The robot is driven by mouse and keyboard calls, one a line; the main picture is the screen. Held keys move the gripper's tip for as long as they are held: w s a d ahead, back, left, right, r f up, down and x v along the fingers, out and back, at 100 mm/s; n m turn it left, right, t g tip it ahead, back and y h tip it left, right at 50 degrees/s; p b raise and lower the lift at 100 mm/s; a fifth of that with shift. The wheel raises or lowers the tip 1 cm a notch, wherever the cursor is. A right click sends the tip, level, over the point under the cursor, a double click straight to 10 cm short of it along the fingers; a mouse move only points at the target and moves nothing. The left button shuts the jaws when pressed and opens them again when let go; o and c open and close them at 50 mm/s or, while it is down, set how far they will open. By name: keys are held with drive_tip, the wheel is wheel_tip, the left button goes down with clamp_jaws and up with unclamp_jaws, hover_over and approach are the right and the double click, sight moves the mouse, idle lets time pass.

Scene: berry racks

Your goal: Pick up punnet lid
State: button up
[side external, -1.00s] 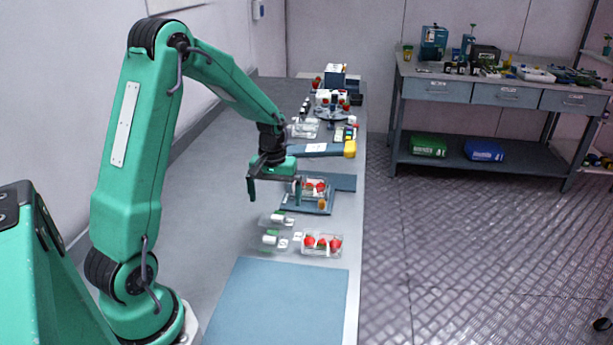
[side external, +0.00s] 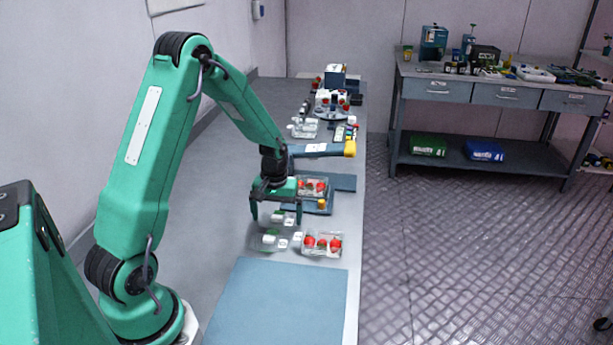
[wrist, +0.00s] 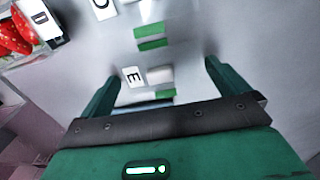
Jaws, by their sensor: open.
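Two clear, flat punnet lids with green and white parts lie on the bench. The farther lid (side external: 277,218) is under my gripper (side external: 276,213), and the nearer lid (side external: 268,239) lies just in front of it. The lids' clear edges are hard to make out. My gripper is open and empty, its fingers pointing down on either side of the farther lid. In the wrist view, a white block (wrist: 160,75) and green strips (wrist: 152,38) show between and beyond the fingers. I cannot tell whether the fingers touch the lid.
A clear punnet of red berries (side external: 322,253) stands right of the lids. Another berry punnet (side external: 313,184) sits on a blue scale-like stand behind my gripper. A blue mat (side external: 280,305) lies in front.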

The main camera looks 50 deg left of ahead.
sight(277, 216)
drive_tip(key=shift+c, duration=0.4)
drive_tip(key=c, duration=0.6)
drive_tip(key=shift+r, duration=0.85)
wheel_tip(277, 216, up, 2)
drive_tip(key=shift+r, duration=0.15)
drive_tip(key=d+r, duration=0.2)
drive_tip(key=d, duration=0.2)
drive_tip(key=d+r, duration=0.2)
drive_tip(key=d, duration=0.1)
drive_tip(key=s+d+r, duration=0.1)
drive_tip(key=d+r, duration=0.2)
drive_tip(key=d, duration=0.1)
drive_tip(key=shift+s+d, duration=0.1)
drive_tip(key=shift+d, duration=0.2)
